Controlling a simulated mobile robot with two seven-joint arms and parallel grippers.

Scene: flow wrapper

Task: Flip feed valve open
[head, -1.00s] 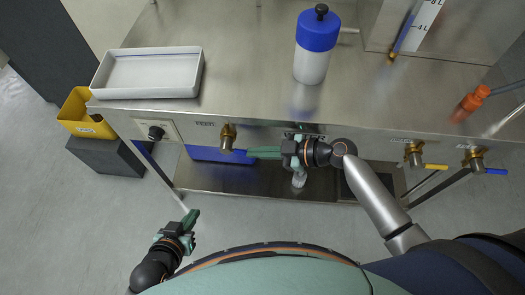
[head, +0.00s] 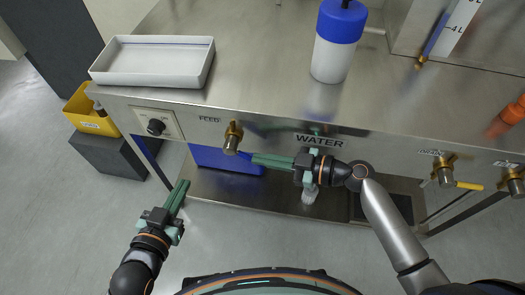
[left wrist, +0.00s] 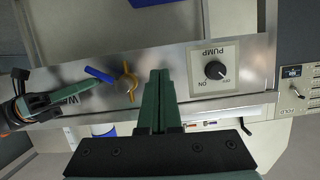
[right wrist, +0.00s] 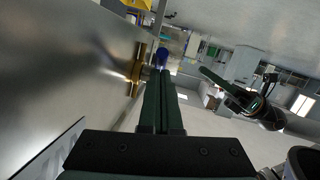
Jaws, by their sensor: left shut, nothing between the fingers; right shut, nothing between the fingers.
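The brass feed valve (head: 233,137) sits on the bench's front panel beside the FEED label. Its blue lever (left wrist: 100,75) shows in the left wrist view, sticking out from the brass body (left wrist: 128,82) toward my right gripper. My right gripper (head: 254,160) is shut and empty, its tips just right of the valve and close to the lever. I cannot tell whether they touch. In the right wrist view, the lever's blue end (right wrist: 161,57) lies just beyond the fingertips. My left gripper (head: 183,184) is shut and empty, below and left of the valve.
A pump knob (head: 156,127) is left of the valve. A WATER label (head: 320,141) is to the right, and another valve (head: 445,172) with a yellow lever is farther right. A white tray (head: 150,78) and a blue-capped bottle (head: 333,62) stand on the bench top.

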